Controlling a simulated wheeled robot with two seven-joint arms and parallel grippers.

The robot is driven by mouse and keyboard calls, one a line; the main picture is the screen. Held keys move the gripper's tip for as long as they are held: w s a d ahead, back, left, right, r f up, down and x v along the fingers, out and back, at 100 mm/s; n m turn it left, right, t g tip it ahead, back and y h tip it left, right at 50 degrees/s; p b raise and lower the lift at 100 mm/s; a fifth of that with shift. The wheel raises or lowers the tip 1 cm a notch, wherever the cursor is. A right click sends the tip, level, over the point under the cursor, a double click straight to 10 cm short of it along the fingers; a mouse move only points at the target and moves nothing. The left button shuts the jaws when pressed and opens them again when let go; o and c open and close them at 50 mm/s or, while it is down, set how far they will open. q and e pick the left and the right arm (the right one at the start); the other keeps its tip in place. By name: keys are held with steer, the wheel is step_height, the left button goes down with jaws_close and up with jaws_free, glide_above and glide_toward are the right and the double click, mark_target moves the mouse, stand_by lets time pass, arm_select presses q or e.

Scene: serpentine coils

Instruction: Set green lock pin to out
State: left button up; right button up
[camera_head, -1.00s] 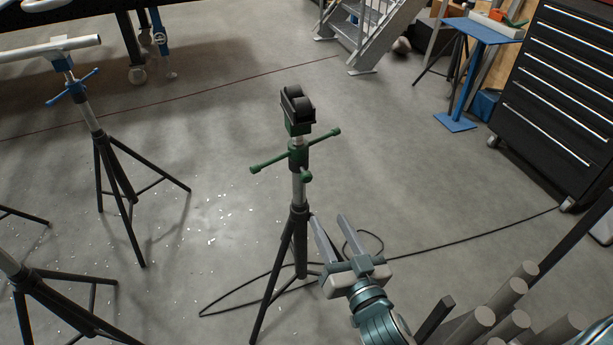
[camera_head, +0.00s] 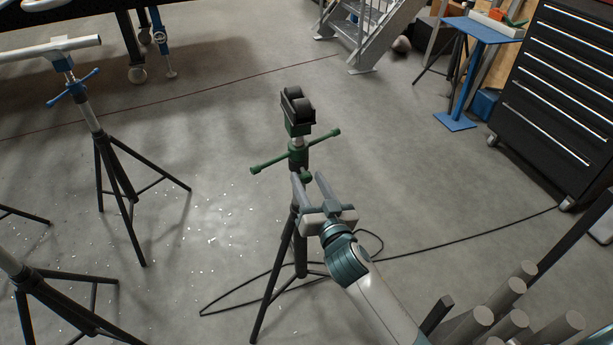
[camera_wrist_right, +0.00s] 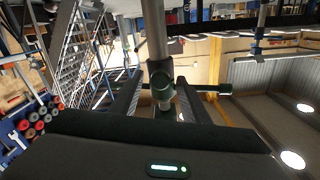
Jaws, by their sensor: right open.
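The green lock pin (camera_head: 306,174) sticks out of the front of the green collar on the roller stand (camera_head: 298,157), just below its green T-handle. My right gripper (camera_head: 308,179) is open, its two fingers pointing up at the pin from below and in front. In the right wrist view the round end of the pin (camera_wrist_right: 162,84) sits between the two spread fingers (camera_wrist_right: 160,100), with a gap on each side. I cannot tell whether the fingertips reach past the pin. My left gripper is in neither view.
A black cable (camera_head: 240,292) lies on the floor around the stand's legs. A blue-handled stand (camera_head: 76,90) is at the left, and several grey bars (camera_head: 500,305) stand at the lower right. A black tool cabinet (camera_head: 560,95) stands at the right. The middle floor is open.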

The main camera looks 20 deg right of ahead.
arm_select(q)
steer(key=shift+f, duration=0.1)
arm_select(e)
steer(key=shift+w, duration=1.05)
steer(key=shift+c, duration=0.3)
jaws_close()
steer(key=shift+s, duration=0.3)
steer(key=shift+s+p, duration=0.5)
steer(key=shift+s, duration=0.55)
steer(key=shift+f, duration=0.1)
steer(key=shift+c, duration=1.3)
jaws_free()
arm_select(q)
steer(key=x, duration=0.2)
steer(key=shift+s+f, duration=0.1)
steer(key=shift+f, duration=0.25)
arm_select(e)
steer(key=o, duration=0.3)
steer(key=shift+s, duration=0.15)
